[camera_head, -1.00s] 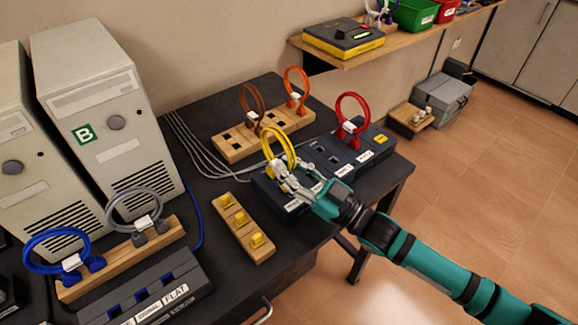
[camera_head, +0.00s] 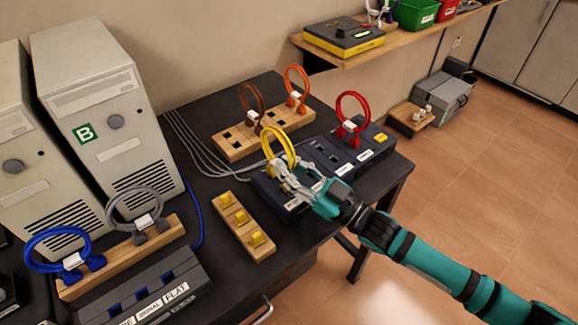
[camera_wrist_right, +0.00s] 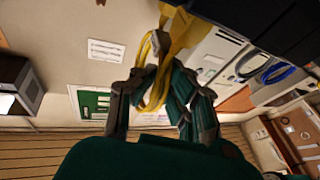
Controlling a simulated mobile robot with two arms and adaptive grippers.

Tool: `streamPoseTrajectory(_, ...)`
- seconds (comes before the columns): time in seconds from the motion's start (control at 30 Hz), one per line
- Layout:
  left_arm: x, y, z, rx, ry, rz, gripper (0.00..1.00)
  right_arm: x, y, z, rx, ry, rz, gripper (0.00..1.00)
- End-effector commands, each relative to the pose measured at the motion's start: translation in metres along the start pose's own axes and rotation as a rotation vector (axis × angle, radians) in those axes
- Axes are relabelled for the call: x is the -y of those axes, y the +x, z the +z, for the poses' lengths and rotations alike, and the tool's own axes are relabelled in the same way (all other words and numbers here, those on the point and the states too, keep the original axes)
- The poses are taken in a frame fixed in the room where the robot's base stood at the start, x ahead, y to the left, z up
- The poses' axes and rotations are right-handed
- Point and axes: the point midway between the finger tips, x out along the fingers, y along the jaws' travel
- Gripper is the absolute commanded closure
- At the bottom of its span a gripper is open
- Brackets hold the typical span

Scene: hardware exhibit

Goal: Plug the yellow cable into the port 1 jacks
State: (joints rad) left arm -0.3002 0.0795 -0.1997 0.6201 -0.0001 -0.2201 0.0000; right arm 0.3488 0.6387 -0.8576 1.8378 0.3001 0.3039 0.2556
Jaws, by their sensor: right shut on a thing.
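The yellow cable (camera_head: 276,143) is a loop standing upright over the near-left end of a dark blue port box (camera_head: 261,187). My right gripper (camera_head: 284,176) is shut on the cable at its lower part, just above that box. In the right wrist view the yellow cable (camera_wrist_right: 155,75) runs between the fingers of the right gripper (camera_wrist_right: 163,85). The fingers hide the plug ends and the jacks under them, so I cannot tell whether the plugs are seated. The box's white labels are too small to read. My left gripper is not in view.
A red cable (camera_head: 352,97) stands in the far end of the port box row. A wooden block (camera_head: 226,211) with yellow pieces lies left of the box. Behind, a wooden rack (camera_head: 237,153) holds brown and orange cables. A grey computer tower (camera_head: 110,120) stands at left.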

Motion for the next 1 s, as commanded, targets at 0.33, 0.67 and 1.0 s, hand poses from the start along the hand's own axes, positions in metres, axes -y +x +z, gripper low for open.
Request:
streamPoseTrajectory(0.33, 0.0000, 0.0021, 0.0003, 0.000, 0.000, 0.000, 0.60, 0.0005, -0.0013, 0.0048, 0.000, 0.000, 0.000, 1.00)
streamPoseTrajectory(0.67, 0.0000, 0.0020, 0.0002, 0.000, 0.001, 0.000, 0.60, 0.0006, -0.0012, 0.0047, -0.001, 0.000, 0.000, 1.00)
streamPoseTrajectory(1.0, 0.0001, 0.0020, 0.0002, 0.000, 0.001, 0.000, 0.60, 0.0005, -0.0012, 0.0047, -0.001, 0.000, 0.000, 0.65)
